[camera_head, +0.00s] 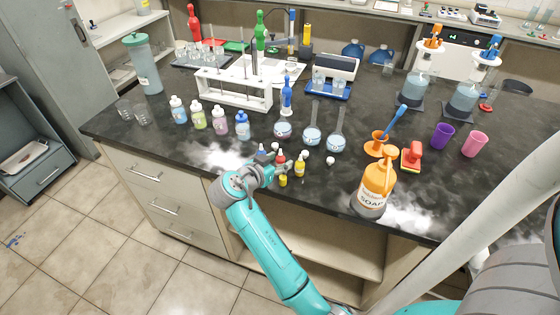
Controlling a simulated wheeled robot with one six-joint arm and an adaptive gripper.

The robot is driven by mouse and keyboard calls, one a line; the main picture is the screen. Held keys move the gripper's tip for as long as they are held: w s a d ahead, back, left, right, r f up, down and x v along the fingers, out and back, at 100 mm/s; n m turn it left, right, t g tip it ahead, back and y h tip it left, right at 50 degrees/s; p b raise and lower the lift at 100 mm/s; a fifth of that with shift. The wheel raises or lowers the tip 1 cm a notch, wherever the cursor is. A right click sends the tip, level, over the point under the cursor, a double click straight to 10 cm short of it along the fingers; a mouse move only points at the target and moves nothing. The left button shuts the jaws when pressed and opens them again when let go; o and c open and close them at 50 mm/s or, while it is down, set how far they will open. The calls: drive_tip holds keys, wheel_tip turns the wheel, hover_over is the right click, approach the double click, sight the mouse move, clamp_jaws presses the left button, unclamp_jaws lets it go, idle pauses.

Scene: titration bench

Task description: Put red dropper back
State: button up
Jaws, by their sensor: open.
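A small red dropper bottle (280,157) stands on the dark bench top near its front edge. My gripper (275,172) is at the front edge, close beside the red dropper on its near side. Its jaws are open. I cannot tell whether a finger touches the bottle, since the gripper partly covers this spot. A yellow dropper bottle (300,167) stands just to the right and a dark blue one (262,153) just to the left. A small yellow piece (283,181) shows in front of the red dropper, right by my gripper.
Loose white caps lie around the droppers, one to the right (330,160). An orange soap bottle (373,190) stands at the front right. Several round flasks (312,136) and a white tube rack (232,92) stand behind. Clear bench lies left of the droppers.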

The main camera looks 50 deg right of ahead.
drive_tip(key=v, duration=1)
drive_tip(key=shift+a+r, duration=0.2)
drive_tip(key=shift+a, duration=0.1)
